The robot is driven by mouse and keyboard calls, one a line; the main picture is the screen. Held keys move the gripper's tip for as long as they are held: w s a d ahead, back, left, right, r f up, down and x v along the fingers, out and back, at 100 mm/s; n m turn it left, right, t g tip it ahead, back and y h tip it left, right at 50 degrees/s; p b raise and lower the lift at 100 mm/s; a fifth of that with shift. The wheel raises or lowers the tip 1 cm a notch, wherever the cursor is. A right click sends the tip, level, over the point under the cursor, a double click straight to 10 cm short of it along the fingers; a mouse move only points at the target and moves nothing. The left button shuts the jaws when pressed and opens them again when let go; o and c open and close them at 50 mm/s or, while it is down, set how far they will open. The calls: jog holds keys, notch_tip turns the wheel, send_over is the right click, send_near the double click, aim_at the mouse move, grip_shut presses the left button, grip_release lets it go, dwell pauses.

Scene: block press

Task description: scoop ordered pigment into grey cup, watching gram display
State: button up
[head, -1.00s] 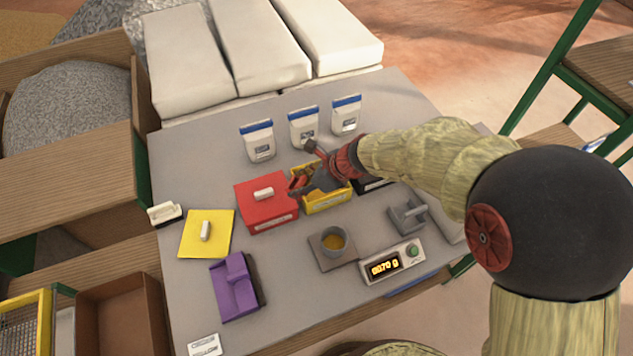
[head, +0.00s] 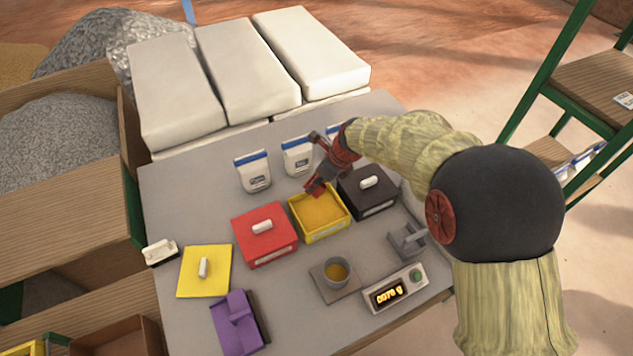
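The grey cup (head: 336,273) stands on the scale's plate (head: 316,277) with some ochre-yellow powder in it. The scale's lit display (head: 388,294) seems to read 00.70 g, small and blurred. The yellow box (head: 325,234) is open and holds ochre pigment (head: 318,208). Its likely lid, a yellow square with a white handle (head: 203,270), lies flat at the left. My gripper (head: 316,188) is above the back left part of the yellow box, red fingers tilted down. I cannot tell whether it is shut or holds a scoop.
A lidded red box (head: 264,235) and a lidded black box (head: 367,192) flank the yellow one. A purple block (head: 238,322) is front left, and a grey handled piece (head: 407,240) is right of the cup.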

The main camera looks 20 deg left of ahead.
aim_at(320, 193)
notch_tip(320, 193, down, 7)
jog(key=b, duration=0.6)
jog(key=shift+r, duration=0.1)
jog(key=f+b, duration=0.2)
jog(key=b, duration=0.1)
jog(key=f+b, duration=0.1)
jog(key=f, duration=0.1)
jog(key=shift+d+b, duration=0.3)
jog(key=shift+b, duration=0.1)
jog(key=shift+s+d+h+p, duration=0.1)
jog(key=shift+d+h+p, duration=0.25)
jog(key=shift+p, duration=0.45)
jog(key=shift+s+d+f+h+p, duration=0.15)
jog(key=shift+d+f+h+p, duration=0.4)
jog(key=shift+d+f+p, duration=0.4)
jog(key=shift+a+r+h+p, duration=0.15)
jog(key=shift+r+h+p, duration=0.15)
jog(key=shift+p, duration=0.7)
jog(key=p, duration=0.2)
jog(key=shift+a+h+p, duration=0.15)
jog(key=shift+h+p, duration=0.2)
jog(key=shift+h, duration=0.05)
